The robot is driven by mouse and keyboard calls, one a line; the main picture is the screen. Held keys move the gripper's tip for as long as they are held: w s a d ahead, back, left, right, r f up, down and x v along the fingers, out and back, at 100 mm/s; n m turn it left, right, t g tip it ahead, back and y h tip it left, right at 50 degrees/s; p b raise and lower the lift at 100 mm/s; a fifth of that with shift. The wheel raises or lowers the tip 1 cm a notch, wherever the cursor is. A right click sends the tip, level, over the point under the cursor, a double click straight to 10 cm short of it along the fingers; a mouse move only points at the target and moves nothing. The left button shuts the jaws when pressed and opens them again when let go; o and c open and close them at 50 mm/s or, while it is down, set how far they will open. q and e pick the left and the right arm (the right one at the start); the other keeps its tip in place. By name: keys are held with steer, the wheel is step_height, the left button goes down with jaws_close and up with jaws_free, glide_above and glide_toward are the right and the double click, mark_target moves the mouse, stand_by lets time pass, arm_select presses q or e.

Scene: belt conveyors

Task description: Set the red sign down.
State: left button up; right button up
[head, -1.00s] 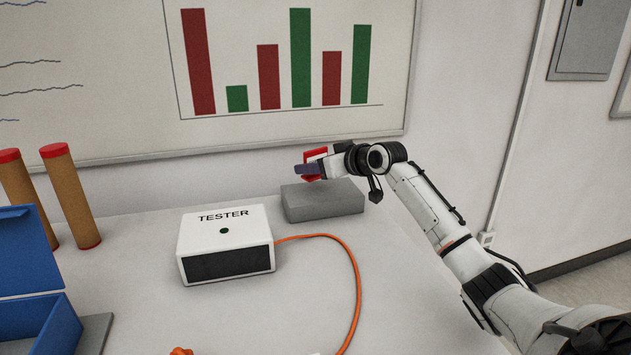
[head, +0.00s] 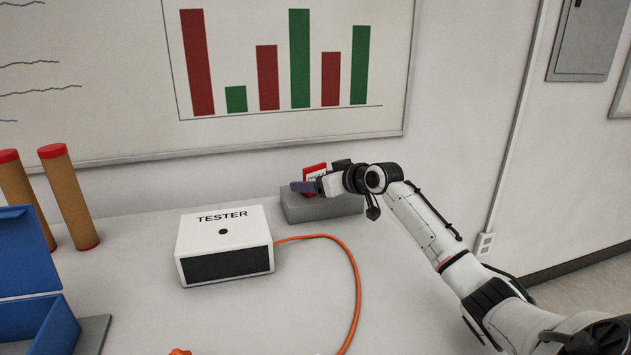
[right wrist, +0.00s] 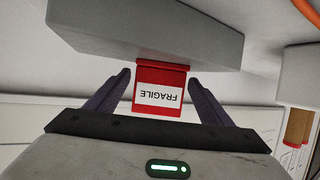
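The red sign (head: 316,170), with a white label, stands upright on the grey block (head: 335,207) at the back of the table, partly hidden by my right gripper. In the right wrist view, which is upside down, the sign (right wrist: 160,82) reads FRAGILE and its base meets the grey block (right wrist: 150,30). My right gripper (head: 304,187) is at the block. Its two purple fingers (right wrist: 160,80) are spread on either side of the sign, with a gap showing at each side. My left gripper is not in view.
A white TESTER box (head: 224,243) with an orange cable (head: 357,278) stands left of the block. A blue open case (head: 35,270) and two brown tubes (head: 70,197) are farther left. The wall with a whiteboard (head: 135,100) is close behind. Table right of the cable is clear.

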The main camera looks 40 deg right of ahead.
steer(key=shift+r, duration=0.15)
steer(key=v, duration=1.2)
